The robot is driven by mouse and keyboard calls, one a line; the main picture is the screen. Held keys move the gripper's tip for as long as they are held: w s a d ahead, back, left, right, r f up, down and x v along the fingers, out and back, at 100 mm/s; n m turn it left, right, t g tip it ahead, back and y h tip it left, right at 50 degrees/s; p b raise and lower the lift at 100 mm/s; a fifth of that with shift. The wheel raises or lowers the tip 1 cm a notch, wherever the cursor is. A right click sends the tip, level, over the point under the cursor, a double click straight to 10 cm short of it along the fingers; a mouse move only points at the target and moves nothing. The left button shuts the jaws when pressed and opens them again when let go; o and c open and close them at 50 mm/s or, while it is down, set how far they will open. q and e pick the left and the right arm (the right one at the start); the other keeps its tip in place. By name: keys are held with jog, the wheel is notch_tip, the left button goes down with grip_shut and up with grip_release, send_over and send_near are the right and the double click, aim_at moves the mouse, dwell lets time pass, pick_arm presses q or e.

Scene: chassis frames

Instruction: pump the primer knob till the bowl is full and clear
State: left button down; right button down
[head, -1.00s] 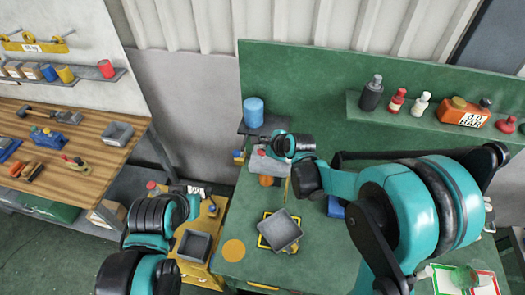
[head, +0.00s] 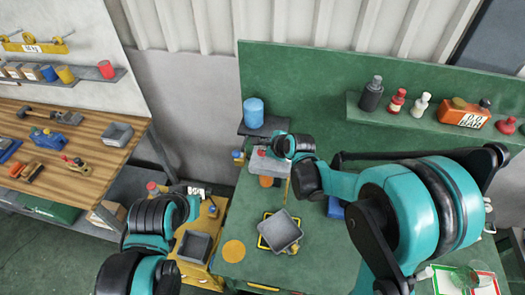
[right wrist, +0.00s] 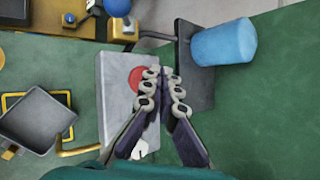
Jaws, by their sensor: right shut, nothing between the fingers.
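A pale grey block (head: 262,164) with a red round knob (head: 262,152) on top stands on the green bench, partly behind my right wrist. In the right wrist view the red knob (right wrist: 137,78) shows on the grey block's face (right wrist: 113,110), partly covered by my fingers. My right gripper (right wrist: 162,76) is shut and empty, its tips over the block's edge beside the knob; I cannot tell whether they touch it. An orange rounded part (head: 266,181) shows below the block; I cannot tell if it is the bowl.
A blue cylinder (head: 253,113) stands on a dark plate behind the block. A grey tray (head: 280,232) lies in a yellow frame on the bench. A shelf (head: 415,119) with bottles and an orange gauge box (head: 463,112) runs along the back. A yellow cart with another tray (head: 193,247) stands left.

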jog(key=shift+f, duration=0.1)
jog(key=shift+f+b, duration=0.35)
jog(key=shift+b, duration=0.2)
jog(key=shift+f+b, duration=0.9)
jog(key=shift+f, duration=0.05)
dwell(0.8)
jog(key=shift+r, duration=0.15)
jog(key=shift+r+p, duration=1)
jog(key=shift+r, duration=0.25)
jog(key=shift+r+p, duration=1.7)
jog(key=shift+r, duration=0.85)
